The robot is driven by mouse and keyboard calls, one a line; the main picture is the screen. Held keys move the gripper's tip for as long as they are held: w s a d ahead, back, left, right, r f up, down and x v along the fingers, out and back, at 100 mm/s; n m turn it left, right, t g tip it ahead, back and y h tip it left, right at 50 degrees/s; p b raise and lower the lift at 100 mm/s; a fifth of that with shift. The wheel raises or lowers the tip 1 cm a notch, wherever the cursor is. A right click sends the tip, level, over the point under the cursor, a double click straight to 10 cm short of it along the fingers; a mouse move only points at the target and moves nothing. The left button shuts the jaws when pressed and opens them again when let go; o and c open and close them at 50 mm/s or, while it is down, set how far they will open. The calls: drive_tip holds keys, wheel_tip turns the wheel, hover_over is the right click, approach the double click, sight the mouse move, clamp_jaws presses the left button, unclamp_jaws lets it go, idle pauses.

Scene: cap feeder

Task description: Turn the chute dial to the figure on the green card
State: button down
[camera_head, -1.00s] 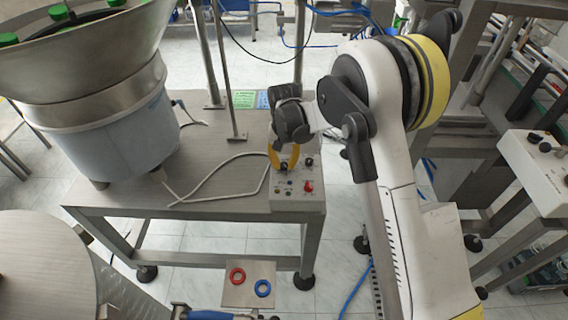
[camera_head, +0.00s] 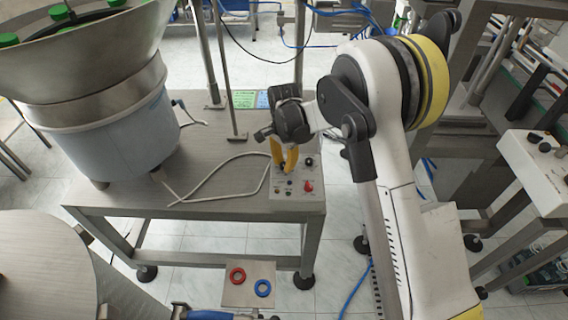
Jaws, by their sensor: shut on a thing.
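My gripper (camera_head: 285,166) points down with its yellow fingers at the control box (camera_head: 302,204) on the steel table. The fingers are shut on a small dial on the top of the box; the fingers hide the dial, and its figures cannot be read. A second black knob (camera_head: 309,161) stands just right of the fingers. The green card (camera_head: 244,99) lies at the back edge of the table, left of a blue card (camera_head: 263,99). Its figure is too small to read.
A large bowl feeder (camera_head: 100,110) with green caps (camera_head: 58,11) stands on the left. A red knob (camera_head: 308,186) and small buttons sit on the box front. A pale cable (camera_head: 215,176) lies on the table. A thin post (camera_head: 232,90) rises behind. A plate (camera_head: 249,296) below holds red and blue rings.

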sight(284, 164)
drive_tip(key=shift+m, duration=0.4)
drive_tip(key=c, duration=1.2)
unclamp_jaws()
wheel_tip(284, 164, up, 12)
